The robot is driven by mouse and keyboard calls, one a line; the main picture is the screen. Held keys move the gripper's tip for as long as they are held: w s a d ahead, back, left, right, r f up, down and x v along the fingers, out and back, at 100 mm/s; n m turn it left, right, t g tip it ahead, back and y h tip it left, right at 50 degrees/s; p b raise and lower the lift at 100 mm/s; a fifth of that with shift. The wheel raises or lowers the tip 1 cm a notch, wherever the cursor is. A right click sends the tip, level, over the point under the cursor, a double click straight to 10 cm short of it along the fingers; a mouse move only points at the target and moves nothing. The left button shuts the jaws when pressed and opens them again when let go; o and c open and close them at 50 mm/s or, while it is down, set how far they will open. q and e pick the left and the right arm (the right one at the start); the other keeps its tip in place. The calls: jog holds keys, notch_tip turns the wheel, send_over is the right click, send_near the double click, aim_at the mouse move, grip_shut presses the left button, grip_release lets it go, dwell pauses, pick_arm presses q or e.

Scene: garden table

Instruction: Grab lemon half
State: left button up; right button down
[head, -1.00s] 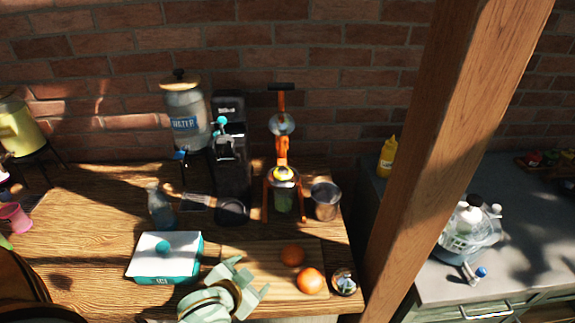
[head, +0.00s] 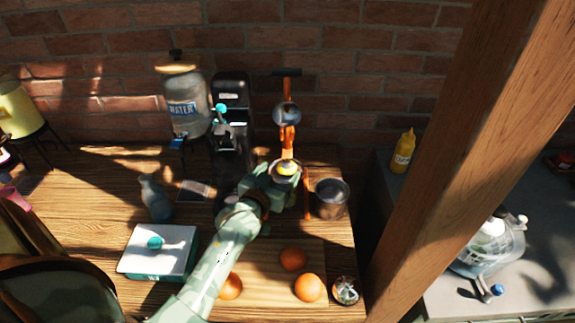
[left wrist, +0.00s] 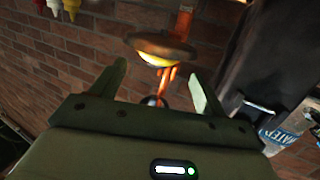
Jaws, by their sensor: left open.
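The lemon half (head: 287,168) shows as a yellow patch in the cup of the orange juicer (head: 288,137), below its raised press. It also shows in the left wrist view (left wrist: 155,60), partly hidden by the cup's rim. My left gripper (head: 279,180) is open and close to the juicer cup, hiding the juicer's lower part. In the left wrist view, the two fingers of the left gripper (left wrist: 158,67) stand apart, with the lemon half between their tips in the picture. I cannot tell if they touch it. My right gripper is not in view.
A metal cup (head: 331,198) stands right of the juicer. Oranges (head: 309,288) lie on the board in front. A white-topped teal box (head: 157,252) and a grey bottle (head: 156,198) are at the left. A dark machine (head: 231,120) and water jar (head: 186,105) stand behind.

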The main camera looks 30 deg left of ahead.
aim_at(283, 169)
pick_arm(q)
jog(key=shift+w, duration=0.6)
jog(key=x, duration=0.4)
jog(key=shift+w+f+b, duration=0.2)
jog(key=shift+b, duration=0.2)
jog(key=shift+s+r, duration=0.1)
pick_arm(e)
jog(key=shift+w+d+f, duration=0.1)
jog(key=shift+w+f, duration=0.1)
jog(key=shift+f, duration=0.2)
pick_arm(q)
jog(key=c, duration=1.1)
jog(key=shift+r, duration=0.1)
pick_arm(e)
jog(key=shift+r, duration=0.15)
